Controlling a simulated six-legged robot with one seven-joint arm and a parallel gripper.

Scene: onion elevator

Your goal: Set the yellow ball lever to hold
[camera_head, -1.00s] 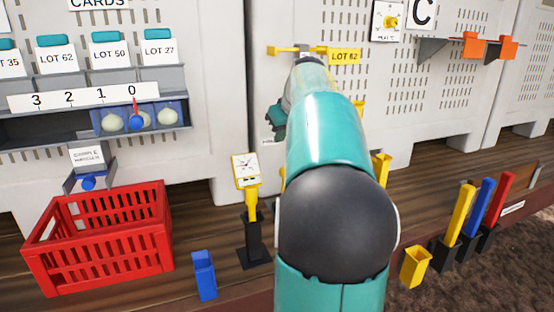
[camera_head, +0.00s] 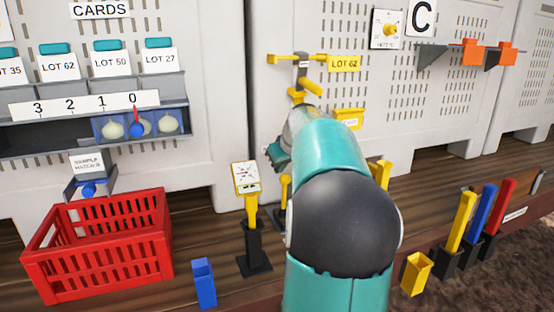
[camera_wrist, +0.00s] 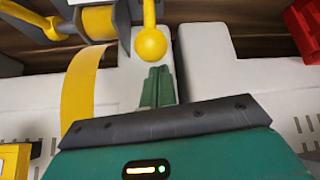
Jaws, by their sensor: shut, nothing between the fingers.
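The yellow ball lever (camera_wrist: 151,44) shows in the wrist view as a round yellow ball on a thin yellow stem. A yellow ball on a stem also shows in the head view (camera_head: 285,181), just left of my arm and partly hidden by it. My gripper (camera_wrist: 158,72) has its green fingers shut and empty, with their tips close to the ball; I cannot tell whether they touch it. In the head view my gripper (camera_head: 277,155) is mostly hidden by my arm. A white marked plate (camera_head: 246,177) stands on a yellow post left of the lever; its words are unreadable.
A red crate (camera_head: 100,245) and a blue holder (camera_head: 204,282) stand to the left on the wooden ledge. Yellow, blue and red handles (camera_head: 481,210) stand at right. A yellow strip (camera_wrist: 78,92) hangs beside my fingers in the wrist view.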

